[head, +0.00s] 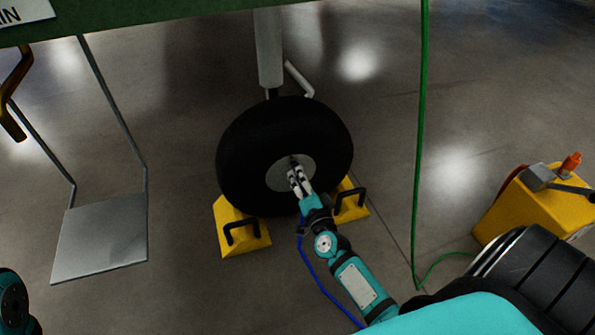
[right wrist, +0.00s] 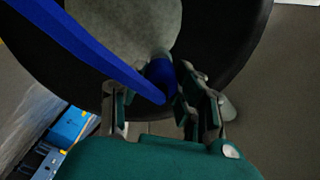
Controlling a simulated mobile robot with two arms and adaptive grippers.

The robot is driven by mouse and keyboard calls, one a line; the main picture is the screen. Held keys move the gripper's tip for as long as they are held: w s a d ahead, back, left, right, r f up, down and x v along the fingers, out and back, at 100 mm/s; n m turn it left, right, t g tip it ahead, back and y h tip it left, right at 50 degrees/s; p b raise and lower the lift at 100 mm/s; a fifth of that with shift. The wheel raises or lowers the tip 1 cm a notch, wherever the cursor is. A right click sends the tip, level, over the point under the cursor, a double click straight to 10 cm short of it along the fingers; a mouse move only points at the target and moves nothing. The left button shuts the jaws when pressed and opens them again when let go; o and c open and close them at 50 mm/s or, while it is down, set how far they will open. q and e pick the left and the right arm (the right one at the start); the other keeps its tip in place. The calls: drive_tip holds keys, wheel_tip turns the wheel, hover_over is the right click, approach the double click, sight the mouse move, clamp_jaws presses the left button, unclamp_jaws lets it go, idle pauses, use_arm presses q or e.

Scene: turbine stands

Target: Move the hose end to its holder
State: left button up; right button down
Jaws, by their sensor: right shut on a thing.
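My right gripper (head: 296,180) is in front of the grey hub (head: 282,174) of a black wheel (head: 240,140). It is shut on the blue hose end (right wrist: 160,75), which shows between its fingers in the right wrist view. The blue hose (head: 318,278) hangs down from the gripper beside my right arm. In the right wrist view the hose (right wrist: 90,50) crosses the upper left. Whether the hose end touches the hub, I cannot tell. I cannot make out a holder for certain. My left gripper is out of view.
Yellow chocks (head: 238,232) with black handles flank the wheel's base. A grey strut (head: 269,45) rises above it. A metal step (head: 102,240) hangs at left. A yellow unit (head: 525,207) stands at right, and a green hose (head: 420,130) hangs between it and the wheel.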

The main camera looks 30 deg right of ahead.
drive_tip(key=shift+s, duration=0.25)
drive_tip(key=shift+p+v, duration=0.3)
drive_tip(key=shift+v, duration=1.1)
